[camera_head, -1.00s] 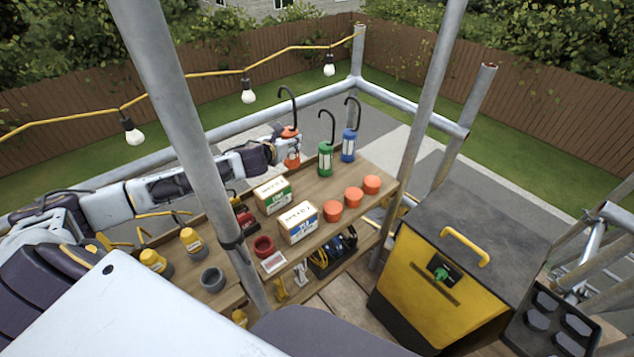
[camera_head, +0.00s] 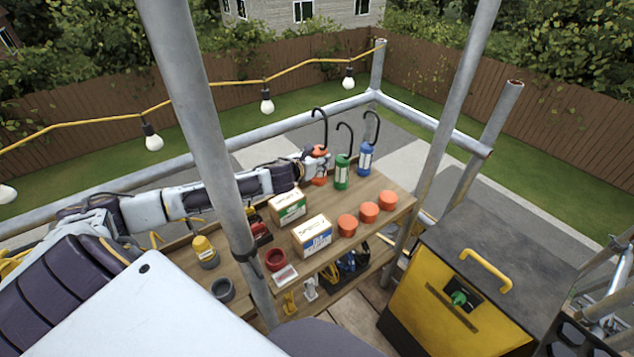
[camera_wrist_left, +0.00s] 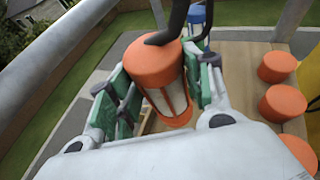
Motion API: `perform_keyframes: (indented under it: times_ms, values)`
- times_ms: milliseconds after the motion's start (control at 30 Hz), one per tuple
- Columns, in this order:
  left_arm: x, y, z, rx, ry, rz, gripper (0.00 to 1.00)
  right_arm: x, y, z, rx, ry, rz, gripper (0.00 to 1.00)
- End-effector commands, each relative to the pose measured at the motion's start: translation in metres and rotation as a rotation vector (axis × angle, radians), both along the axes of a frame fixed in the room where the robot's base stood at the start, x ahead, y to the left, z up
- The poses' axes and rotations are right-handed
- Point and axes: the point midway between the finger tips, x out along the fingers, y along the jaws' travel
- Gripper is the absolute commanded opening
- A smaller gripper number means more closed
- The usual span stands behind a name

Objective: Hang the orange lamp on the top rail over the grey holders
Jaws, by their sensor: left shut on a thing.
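The orange lamp (camera_head: 319,181) with a black hook is at the far left corner of the wooden shelf, beside the green lamp (camera_head: 342,173) and blue lamp (camera_head: 366,159). My left gripper (camera_head: 317,164) is shut around its body. In the left wrist view the orange lamp (camera_wrist_left: 157,66) sits between the green finger pads, its hook rising out of the picture. I cannot tell if its base touches the shelf. The top rail (camera_head: 270,133) runs behind the shelf. A grey round holder (camera_head: 222,290) is at the near end. My right gripper is not in view.
A near upright pole (camera_head: 205,110) crosses in front of my left arm. Boxes (camera_head: 311,237) and several orange caps (camera_head: 368,212) occupy the shelf. A bulb string (camera_head: 210,84) hangs beyond the rail. A yellow-black cabinet (camera_head: 450,290) stands at right.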

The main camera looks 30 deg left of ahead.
Motion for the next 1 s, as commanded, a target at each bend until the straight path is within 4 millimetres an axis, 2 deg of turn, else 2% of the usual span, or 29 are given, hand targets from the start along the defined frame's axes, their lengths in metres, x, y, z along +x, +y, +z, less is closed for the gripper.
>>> perform_keyframes:
  times_ms: [333,533,833,1000]
  values:
    - [0.001,0.0,-0.036,-0.002,-0.003,0.0,0.06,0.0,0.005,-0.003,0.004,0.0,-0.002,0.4]
    - [0.001,0.0,-0.041,0.0,-0.005,0.0,0.06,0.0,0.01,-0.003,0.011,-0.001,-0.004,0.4]
    - [0.001,0.0,-0.042,0.0,-0.004,0.0,0.06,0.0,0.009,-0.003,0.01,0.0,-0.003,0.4]
    - [0.001,0.0,-0.052,-0.002,-0.003,0.0,0.06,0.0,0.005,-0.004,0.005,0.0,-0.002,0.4]
